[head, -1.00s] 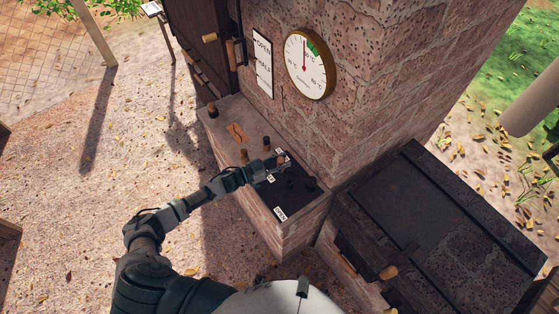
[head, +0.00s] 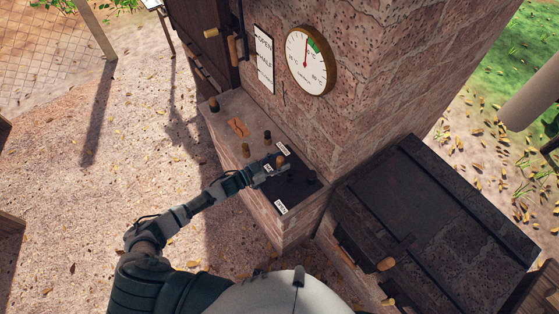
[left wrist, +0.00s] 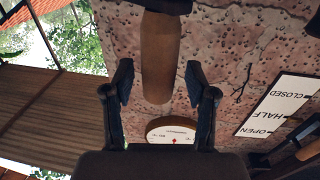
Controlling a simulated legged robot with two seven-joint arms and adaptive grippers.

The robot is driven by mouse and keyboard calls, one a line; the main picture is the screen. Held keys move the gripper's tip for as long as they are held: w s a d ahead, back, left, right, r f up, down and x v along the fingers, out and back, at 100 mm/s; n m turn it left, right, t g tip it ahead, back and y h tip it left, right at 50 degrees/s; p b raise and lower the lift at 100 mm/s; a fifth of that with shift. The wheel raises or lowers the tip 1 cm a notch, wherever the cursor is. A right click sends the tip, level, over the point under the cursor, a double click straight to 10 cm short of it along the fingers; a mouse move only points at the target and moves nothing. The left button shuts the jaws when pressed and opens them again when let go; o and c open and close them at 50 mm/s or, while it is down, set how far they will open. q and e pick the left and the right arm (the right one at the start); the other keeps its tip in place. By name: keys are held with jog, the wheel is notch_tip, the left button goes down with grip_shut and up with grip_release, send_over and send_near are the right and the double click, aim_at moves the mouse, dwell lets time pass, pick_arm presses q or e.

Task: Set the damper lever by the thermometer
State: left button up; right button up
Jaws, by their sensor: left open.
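The damper lever's wooden handle (head: 281,160) stands on a dark plate (head: 297,183) with small white labels, on the brick ledge. My left gripper (head: 279,167) is at the handle. In the left wrist view the handle (left wrist: 160,60) lies between the two spread fingers (left wrist: 158,88), with a gap on each side. The thermometer (head: 311,60) is a round white dial on the brick wall. Its red needle points almost straight up, close to the left edge of the green band. Part of the dial (left wrist: 172,130) shows in the left wrist view. My right gripper is not in view.
A sign (head: 264,60) with OPEN and HALF readable is on the wall left of the dial. A dark-lidded brick box (head: 440,220) stands at right.

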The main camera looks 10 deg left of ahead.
pick_arm(q)
jog(key=v, duration=1.2)
jog(key=shift+f, duration=0.1)
jog(key=a+f+n+y, duration=0.2)
jog(key=a+f+y, duration=0.15)
jog(key=f, duration=0.55)
jog(key=a+f+n+y, duration=0.2)
jog(key=a+f+y, duration=0.15)
jog(key=f, duration=0.55)
jog(key=s+a+f+n+g+y, duration=0.25)
jog(key=s+f+y, duration=0.25)
jog(key=s+f, duration=0.95)
jog(key=s+d+f+g, duration=0.2)
jog(key=s+f, duration=0.3)
jog(key=s, duration=0.4)
jog(key=s+d+f+g, duration=0.2)
jog(key=s+f+g, duration=0.1)
jog(key=s, duration=0.7)
jog(key=s+d+f+g+y, duration=0.1)
jog(key=s+d+f+g, duration=0.2)
jog(key=s+f, duration=0.3)
jog(key=s, duration=0.4)
jog(key=shift+f+g, duration=0.35)
